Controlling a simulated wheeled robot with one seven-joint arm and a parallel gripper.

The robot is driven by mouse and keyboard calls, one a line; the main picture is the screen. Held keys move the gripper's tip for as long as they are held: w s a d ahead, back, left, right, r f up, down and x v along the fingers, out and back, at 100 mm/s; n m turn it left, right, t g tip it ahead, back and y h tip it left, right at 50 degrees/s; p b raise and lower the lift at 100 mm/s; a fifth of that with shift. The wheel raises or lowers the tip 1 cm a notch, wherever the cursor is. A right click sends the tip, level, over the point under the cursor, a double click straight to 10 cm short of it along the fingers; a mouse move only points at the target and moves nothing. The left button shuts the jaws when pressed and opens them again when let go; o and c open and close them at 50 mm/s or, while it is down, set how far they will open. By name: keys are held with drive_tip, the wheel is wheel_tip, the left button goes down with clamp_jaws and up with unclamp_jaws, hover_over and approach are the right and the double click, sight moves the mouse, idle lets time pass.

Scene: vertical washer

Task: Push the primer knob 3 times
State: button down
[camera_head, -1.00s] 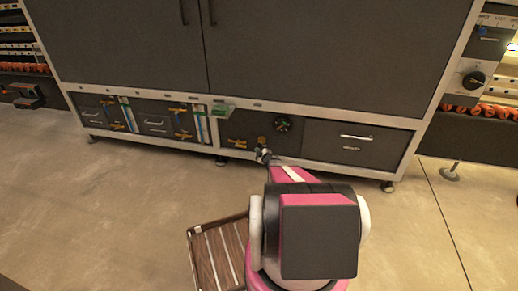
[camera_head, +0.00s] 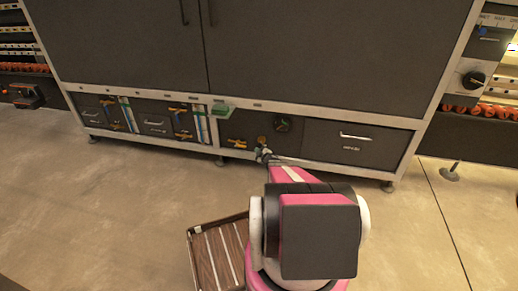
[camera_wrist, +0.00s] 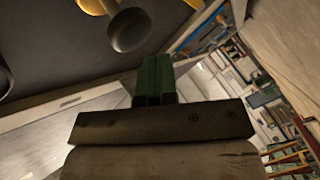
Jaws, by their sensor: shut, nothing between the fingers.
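A round dark knob (camera_wrist: 130,30) on a yellow stem stands out from the dark panel at the upper left of the wrist view. It looks like the primer knob. In the head view a small yellow knob (camera_head: 262,140) shows on the lower panel, just above my gripper (camera_head: 264,155). My gripper's green fingers (camera_wrist: 153,72) are together with nothing between them. In the wrist view they are below and right of the round knob, with a visible gap. The head view is too small to show contact.
A yellow lever (camera_head: 237,143) is left of the small knob, and a dark round dial (camera_head: 282,124) is to its upper right. A green piece (camera_head: 222,110) sticks out above. A drawer panel (camera_head: 350,143) lies to the right. A slatted wooden tray (camera_head: 215,255) is beside my arm.

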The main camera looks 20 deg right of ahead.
sight(259, 146)
drive_tip(key=shift+w+d, duration=0.1)
drive_tip(key=shift+w, duration=0.05)
drive_tip(key=shift+w+d, duration=0.15)
drive_tip(key=shift+w, duration=0.05)
drive_tip(key=shift+w+d, duration=0.45)
drive_tip(key=shift+w, duration=0.25)
drive_tip(key=shift+w+d, duration=0.45)
drive_tip(key=shift+w, duration=0.2)
idle(2.0)
drive_tip(key=shift+s, duration=0.15)
idle(0.3)
drive_tip(key=shift+s+a, duration=0.55)
drive_tip(key=shift+s, duration=0.25)
drive_tip(key=shift+s+a, duration=0.55)
drive_tip(key=shift+s, duration=0.2)
drive_tip(key=shift+s+a, duration=0.1)
drive_tip(key=shift+s+a, duration=0.7)
drive_tip(key=shift+s, duration=0.3)
drive_tip(key=shift+s+a, duration=0.65)
drive_tip(key=shift+s, duration=0.35)
drive_tip(key=shift+r, duration=0.1)
